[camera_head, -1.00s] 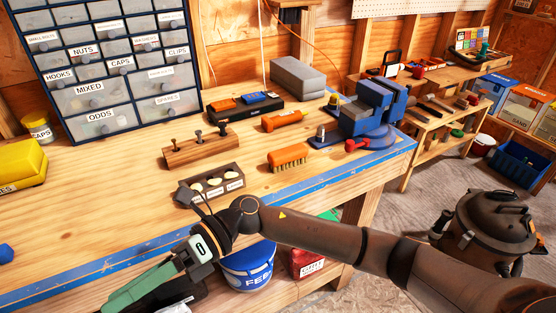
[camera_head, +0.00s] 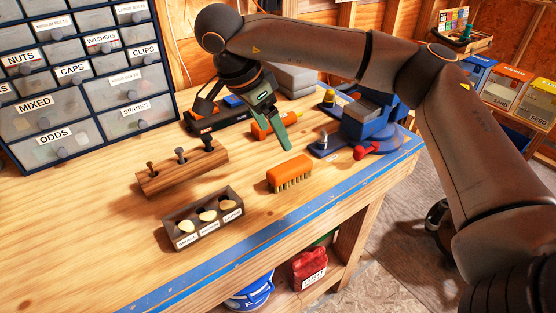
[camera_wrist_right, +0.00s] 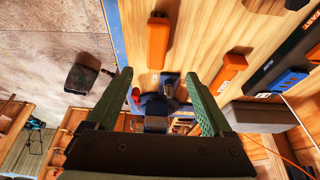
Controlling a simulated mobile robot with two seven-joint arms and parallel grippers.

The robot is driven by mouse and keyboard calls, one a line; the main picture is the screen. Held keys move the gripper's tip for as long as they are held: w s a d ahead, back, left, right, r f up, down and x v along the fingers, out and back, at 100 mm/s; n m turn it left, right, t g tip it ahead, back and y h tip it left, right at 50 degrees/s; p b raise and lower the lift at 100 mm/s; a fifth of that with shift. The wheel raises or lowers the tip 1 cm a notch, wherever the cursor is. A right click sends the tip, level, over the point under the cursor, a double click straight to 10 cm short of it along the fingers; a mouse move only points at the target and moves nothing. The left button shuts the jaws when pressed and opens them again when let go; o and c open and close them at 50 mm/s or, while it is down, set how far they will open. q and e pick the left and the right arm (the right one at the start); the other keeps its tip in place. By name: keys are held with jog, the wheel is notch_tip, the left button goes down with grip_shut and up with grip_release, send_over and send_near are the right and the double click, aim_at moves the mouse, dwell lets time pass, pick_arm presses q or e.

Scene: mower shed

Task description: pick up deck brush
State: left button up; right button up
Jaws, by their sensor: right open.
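The deck brush (camera_head: 290,170) has an orange back and tan bristles. It lies bristles down on the workbench near its blue-taped front edge. In the right wrist view its orange back (camera_wrist_right: 157,42) shows beyond the fingertips, near the blue tape. My right gripper (camera_head: 284,147) has green fingers and points down above the bench, just behind the brush in the head view. In the wrist view the gripper (camera_wrist_right: 158,74) is open with nothing between its fingers. My left gripper is not in view.
A blue vise (camera_head: 370,125) stands right of the gripper. An orange tool (camera_head: 262,130) lies behind it, partly hidden. A wooden block with pegs (camera_head: 182,170) and a dark tray (camera_head: 204,218) stand left of the brush. Bare bench lies around the brush.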

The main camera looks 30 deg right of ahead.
send_over(288, 166)
jog(key=a, duration=0.1)
notch_tip(288, 166, down, 6)
jog(key=shift+w+r, duration=0.1)
jog(key=x, duration=0.1)
jog(key=p+x, duration=0.1)
jog(key=x, duration=0.1)
jog(key=a+x, duration=0.1)
jog(key=x, duration=0.1)
jog(key=shift+d+f, duration=0.15)
jog(key=shift+f, duration=0.3)
jog(key=shift+d+f, duration=0.1)
jog(key=shift+f, duration=0.15)
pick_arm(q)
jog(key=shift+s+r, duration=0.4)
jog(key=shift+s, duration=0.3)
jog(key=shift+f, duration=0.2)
pick_arm(e)
jog(key=shift+f, duration=0.2)
jog(key=shift+c, duration=0.2)
grip_shut()
